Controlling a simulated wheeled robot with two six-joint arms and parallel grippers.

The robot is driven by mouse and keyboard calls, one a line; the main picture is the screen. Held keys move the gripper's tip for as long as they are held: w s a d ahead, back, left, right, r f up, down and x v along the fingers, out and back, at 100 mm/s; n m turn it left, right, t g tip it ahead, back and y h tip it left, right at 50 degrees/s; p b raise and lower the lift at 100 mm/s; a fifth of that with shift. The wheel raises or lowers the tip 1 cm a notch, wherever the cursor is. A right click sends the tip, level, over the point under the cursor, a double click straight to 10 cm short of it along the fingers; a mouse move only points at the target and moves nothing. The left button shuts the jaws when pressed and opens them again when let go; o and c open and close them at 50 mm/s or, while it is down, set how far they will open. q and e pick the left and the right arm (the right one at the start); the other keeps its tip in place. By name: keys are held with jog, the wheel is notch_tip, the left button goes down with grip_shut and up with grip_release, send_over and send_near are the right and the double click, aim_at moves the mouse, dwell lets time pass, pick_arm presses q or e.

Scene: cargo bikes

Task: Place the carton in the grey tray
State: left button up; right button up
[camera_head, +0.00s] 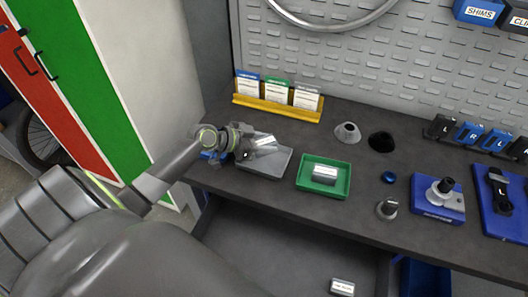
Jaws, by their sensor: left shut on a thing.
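My left gripper (248,146) reaches in from the left and is shut on a small silver-white carton (265,142). The carton looks tilted and is over the far left part of the grey tray (266,165) on the bench. I cannot tell whether the carton touches the tray. The gripper hides part of the carton and the tray's left end. My right gripper is not in view.
A green tray (313,188) just right of the grey one holds another small carton (325,174). A yellow card rack (277,107) stands behind. Cones, a blue cap (389,177) and blue fixtures (437,209) sit to the right. Another carton (342,287) lies below the bench.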

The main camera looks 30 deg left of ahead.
aim_at(264, 161)
pick_arm(q)
notch_tip(264, 161, down, 4)
jog(key=shift+f, duration=0.35)
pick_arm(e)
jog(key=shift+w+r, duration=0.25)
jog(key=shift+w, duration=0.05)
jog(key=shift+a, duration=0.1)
pick_arm(q)
jog(key=shift+f, duration=0.2)
jog(key=o, duration=1)
jog(key=shift+r, duration=0.1)
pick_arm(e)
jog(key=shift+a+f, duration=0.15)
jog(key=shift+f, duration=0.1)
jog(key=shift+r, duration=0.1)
